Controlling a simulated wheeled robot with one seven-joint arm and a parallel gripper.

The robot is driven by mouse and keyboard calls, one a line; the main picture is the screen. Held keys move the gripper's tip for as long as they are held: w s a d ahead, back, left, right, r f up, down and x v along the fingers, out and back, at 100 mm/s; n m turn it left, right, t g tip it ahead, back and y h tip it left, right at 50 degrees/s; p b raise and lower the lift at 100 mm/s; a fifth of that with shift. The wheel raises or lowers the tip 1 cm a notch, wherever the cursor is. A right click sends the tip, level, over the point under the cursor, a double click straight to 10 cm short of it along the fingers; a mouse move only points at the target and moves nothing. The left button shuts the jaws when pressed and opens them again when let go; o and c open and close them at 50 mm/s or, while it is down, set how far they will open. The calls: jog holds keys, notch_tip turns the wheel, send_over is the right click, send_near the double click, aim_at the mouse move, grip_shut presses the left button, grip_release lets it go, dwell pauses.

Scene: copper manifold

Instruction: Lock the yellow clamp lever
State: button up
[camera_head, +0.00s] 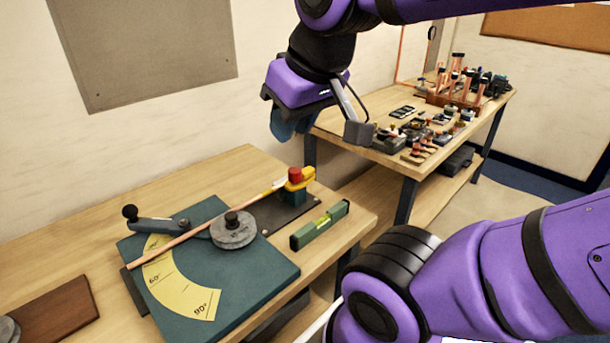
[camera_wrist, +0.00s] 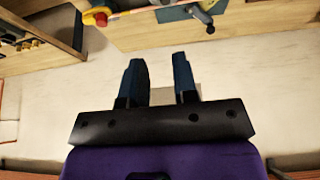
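The yellow clamp lever (camera_head: 300,178) with a red knob (camera_head: 295,174) sits on a dark teal clamp block (camera_head: 293,194) at the right end of the bending jig. A copper tube (camera_head: 205,227) runs from the clamp leftward across the jig. In the wrist view the yellow lever (camera_wrist: 90,18) and red knob (camera_wrist: 101,19) show at the top left, well away from the fingers. My gripper (camera_wrist: 160,75) is open and empty, with a gap between its two blue fingers. In the head view it is raised behind and above the lever, its fingers partly hidden.
The teal bending plate (camera_head: 250,290) carries a grey round die (camera_head: 233,230) and a handle (camera_head: 150,222) with a black knob. A green spirit level (camera_head: 320,226) lies right of the clamp. A second table (camera_head: 340,128) behind holds copper fittings and tools.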

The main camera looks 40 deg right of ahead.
jog(key=shift+g+h, duration=0.4)
jog(key=w+d, duration=0.1)
jog(key=w, duration=0.1)
jog(key=w+d+f, duration=0.1)
jog(key=w, duration=0.2)
jog(key=w+d+f, duration=0.1)
jog(key=w+d, duration=0.1)
jog(key=shift+w+f, duration=0.1)
jog(key=shift+w, duration=0.05)
grip_shut()
jog(key=w+d+f+g, duration=0.1)
jog(key=w+d+f, duration=0.45)
jog(key=d, duration=0.25)
send_near(313, 175)
notch_tip(313, 175, down, 5)
jog(key=s, duration=0.2)
jog(key=shift+w+d+f+y, duration=0.1)
jog(key=shift+w+f+y, duration=0.1)
jog(key=shift+w, duration=0.7)
jog(key=shift+w+d+f+y, duration=0.1)
jog(key=shift+w+d+y, duration=0.1)
jog(key=shift+w, duration=0.7)
